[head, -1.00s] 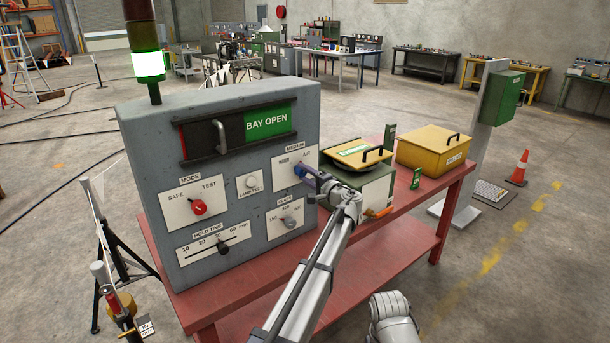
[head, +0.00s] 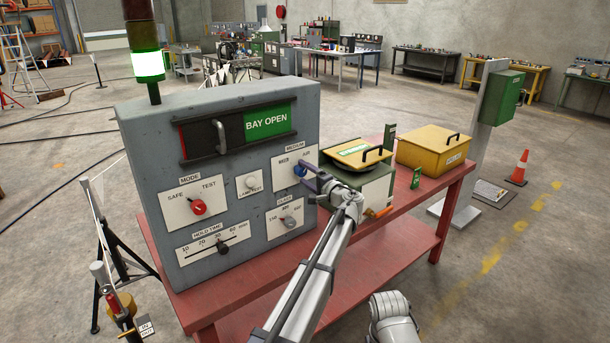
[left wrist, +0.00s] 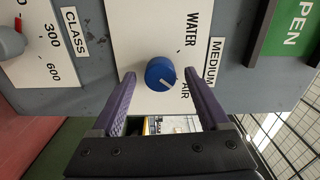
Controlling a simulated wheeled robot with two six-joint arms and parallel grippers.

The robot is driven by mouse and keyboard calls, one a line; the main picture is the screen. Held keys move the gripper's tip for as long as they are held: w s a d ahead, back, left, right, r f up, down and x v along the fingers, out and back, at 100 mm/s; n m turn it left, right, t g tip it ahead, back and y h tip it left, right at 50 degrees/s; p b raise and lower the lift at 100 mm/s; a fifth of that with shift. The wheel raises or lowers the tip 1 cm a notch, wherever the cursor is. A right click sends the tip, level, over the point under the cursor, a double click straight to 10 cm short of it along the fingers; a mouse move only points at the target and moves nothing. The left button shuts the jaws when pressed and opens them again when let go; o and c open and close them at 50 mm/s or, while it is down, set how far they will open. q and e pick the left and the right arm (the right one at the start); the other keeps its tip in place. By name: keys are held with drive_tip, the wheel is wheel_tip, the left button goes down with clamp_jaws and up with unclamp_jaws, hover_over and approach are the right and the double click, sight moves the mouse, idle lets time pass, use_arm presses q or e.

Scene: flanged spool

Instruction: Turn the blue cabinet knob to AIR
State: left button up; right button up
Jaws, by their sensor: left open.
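The blue knob (head: 300,170) is on the MEDIUM plate (head: 284,174) at the upper right of the grey cabinet (head: 240,110). In the left wrist view the knob (left wrist: 160,73) shows whole, with a white mark on its side towards the AIR label (left wrist: 186,90). The WATER label (left wrist: 192,30) is further up. My left gripper (head: 314,180) is in front of the knob, just off it. In the left wrist view its open fingers (left wrist: 159,76) show either side of the knob with clear gaps. My right gripper is out of view.
A red SAFE/TEST knob (head: 199,207), a CLASS knob (head: 289,221) and a HOLD TIME slider (head: 223,247) share the panel. A green box with a yellow lid (head: 358,152) and a yellow box (head: 434,150) stand right of the cabinet on the red table (head: 440,190).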

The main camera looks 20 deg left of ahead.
use_arm(q)
drive_tip(key=v, duration=0.7)
drive_tip(key=shift+s+d, duration=0.15)
drive_tip(key=shift+d, duration=0.05)
drive_tip(key=s+a+f+n+g+h, duration=0.35)
drive_tip(key=s+f, duration=0.55)
drive_tip(key=s, duration=0.3)
drive_tip(key=s+a+f+n+g+h, duration=0.2)
drive_tip(key=s+f+g+h, duration=0.2)
drive_tip(key=s+f, duration=0.65)
drive_tip(key=s+d+f+n+g+h, duration=0.1)
drive_tip(key=s+d+h, duration=0.25)
drive_tip(key=s, duration=0.35)
drive_tip(key=s+d+f+g+h, duration=0.2)
drive_tip(key=s+d+h, duration=0.15)
drive_tip(key=s, duration=0.45)
drive_tip(key=s+d+m+y, duration=0.1)
drive_tip(key=s+d+m, duration=0.2)
drive_tip(key=d, duration=0.8)
drive_tip(key=shift+s+d+r+g, duration=0.2)
drive_tip(key=shift+s+r+g, duration=0.15)
drive_tip(key=shift+s, duration=0.8)
